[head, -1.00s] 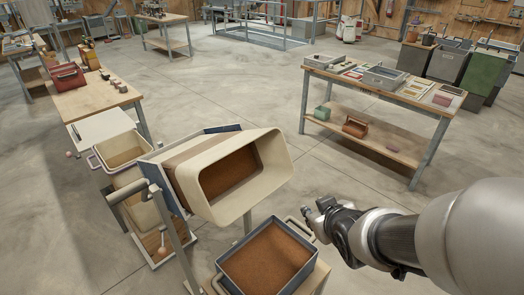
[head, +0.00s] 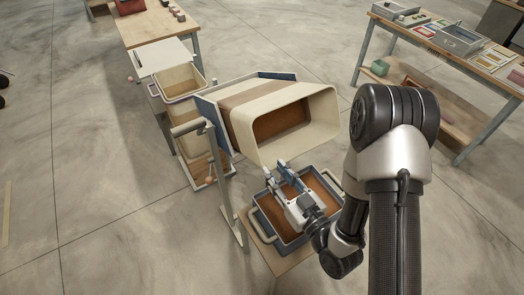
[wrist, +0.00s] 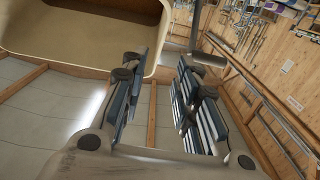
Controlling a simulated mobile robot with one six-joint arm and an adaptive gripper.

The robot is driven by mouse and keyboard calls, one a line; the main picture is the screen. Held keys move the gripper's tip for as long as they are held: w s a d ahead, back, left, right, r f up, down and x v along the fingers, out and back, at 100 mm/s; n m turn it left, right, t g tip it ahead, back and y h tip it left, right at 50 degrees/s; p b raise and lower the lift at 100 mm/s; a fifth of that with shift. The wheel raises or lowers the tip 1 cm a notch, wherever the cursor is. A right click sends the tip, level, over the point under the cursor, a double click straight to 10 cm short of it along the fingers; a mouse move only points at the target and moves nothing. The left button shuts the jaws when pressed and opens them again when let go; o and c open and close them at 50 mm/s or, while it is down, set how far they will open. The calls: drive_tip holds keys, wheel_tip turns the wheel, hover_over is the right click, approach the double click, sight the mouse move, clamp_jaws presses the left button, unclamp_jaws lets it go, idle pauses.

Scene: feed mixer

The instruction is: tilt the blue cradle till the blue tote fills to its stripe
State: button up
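The blue cradle (head: 276,75) holds a cream tub (head: 328,112) with a tan band, tipped so its mouth faces down toward the right. Brown feed (head: 283,124) lies inside the tub. The blue tote (head: 272,226) stands below the mouth, with pale end handles and brown feed inside. I cannot make out its stripe. My gripper (head: 281,175) is over the tote, near the tub's lower lip, and hides part of the tote. In the wrist view my gripper (wrist: 158,100) has its fingers apart with nothing between them; the tub (wrist: 85,62) fills the upper left.
A grey post with a crossbar (head: 187,127) stands left of the cradle. Another cream bin (head: 180,107) stands behind it. A wooden bench (head: 153,27) is at upper left and a loaded workbench (head: 480,50) at upper right.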

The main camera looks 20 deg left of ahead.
sight(247, 136)
drive_tip(key=b+x, duration=0.3)
drive_tip(key=b, duration=0.4)
drive_tip(key=b+x, duration=0.4)
drive_tip(key=b, duration=0.3)
drive_tip(key=shift+w+a+f, duration=0.2)
drive_tip(key=shift+a, duration=0.05)
drive_tip(key=x, duration=0.8)
drive_tip(key=shift+w+a+r, duration=0.2)
drive_tip(key=shift+w+a, duration=0.05)
drive_tip(key=shift+c, duration=0.5)
clamp_jaws()
